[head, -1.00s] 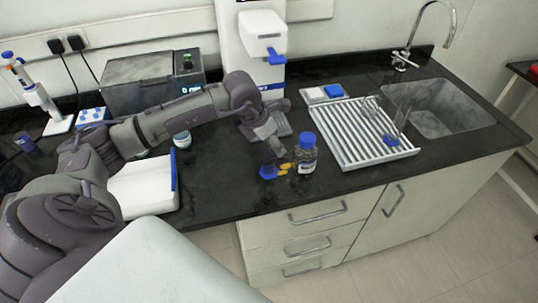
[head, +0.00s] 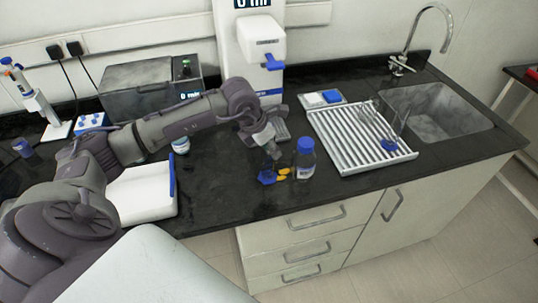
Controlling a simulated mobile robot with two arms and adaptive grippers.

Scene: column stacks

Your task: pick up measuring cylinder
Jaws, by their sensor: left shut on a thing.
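The measuring cylinder's blue base (head: 267,177) shows on the dark worktop near its front edge. Its clear tube is hard to make out and partly hidden by my left gripper. My left gripper (head: 273,153) reaches down just above the base and is shut on the cylinder. The cylinder looks upright; I cannot tell whether its base touches the worktop. My right gripper is not in view.
A blue-capped bottle (head: 305,160) stands close on the right, with small yellow pieces (head: 283,173) between. A white drying rack (head: 350,152) with glassware and a sink (head: 430,112) lie further right. A white box (head: 145,193) is left.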

